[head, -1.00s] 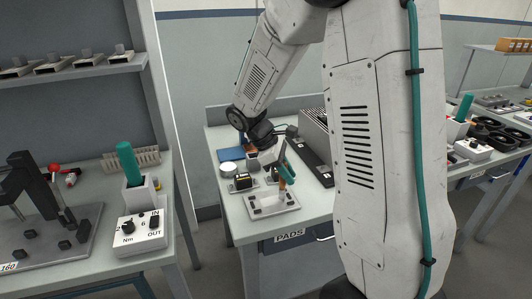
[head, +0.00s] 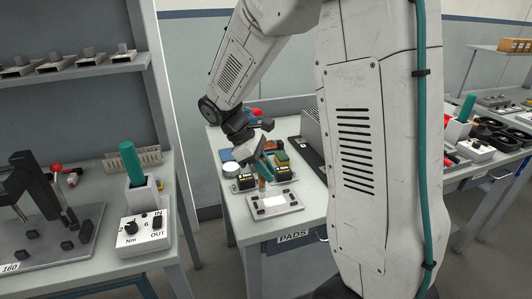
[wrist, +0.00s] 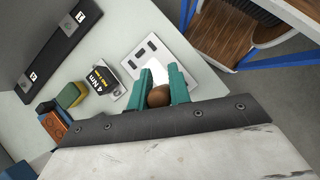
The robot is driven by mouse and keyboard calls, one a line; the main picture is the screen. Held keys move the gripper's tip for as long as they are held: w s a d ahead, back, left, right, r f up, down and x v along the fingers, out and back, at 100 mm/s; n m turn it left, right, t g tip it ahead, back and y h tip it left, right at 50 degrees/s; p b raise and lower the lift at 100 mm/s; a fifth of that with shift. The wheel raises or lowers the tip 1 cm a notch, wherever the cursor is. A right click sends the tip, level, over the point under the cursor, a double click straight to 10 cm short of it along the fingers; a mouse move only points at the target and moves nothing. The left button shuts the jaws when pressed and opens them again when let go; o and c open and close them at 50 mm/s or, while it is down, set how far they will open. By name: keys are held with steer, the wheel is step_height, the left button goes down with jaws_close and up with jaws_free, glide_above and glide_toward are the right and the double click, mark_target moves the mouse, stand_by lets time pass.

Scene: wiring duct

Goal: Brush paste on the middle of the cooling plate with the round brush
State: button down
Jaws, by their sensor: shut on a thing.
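The cooling plate (head: 290,207) is a pale flat plate with dark slots, lying near the front of the middle table. A white patch (head: 273,200) covers its middle. In the wrist view the plate (wrist: 131,62) lies beyond my fingers, partly hidden by them. My gripper (head: 264,175) has teal fingers and is shut on the round brush (head: 262,184), a brown piece whose end points down at the plate's back edge. The wrist view shows the brush's round brown end (wrist: 159,96) between the fingers (wrist: 165,88). Its bristles are hidden there, and I cannot tell whether they touch the plate.
A white round tub (head: 230,169), a blue pad (head: 227,155) and a green block (head: 281,157) are near. A dark rail (wrist: 60,48) lies at the table's back.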

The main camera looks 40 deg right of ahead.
steer(key=shift+r, duration=2.55)
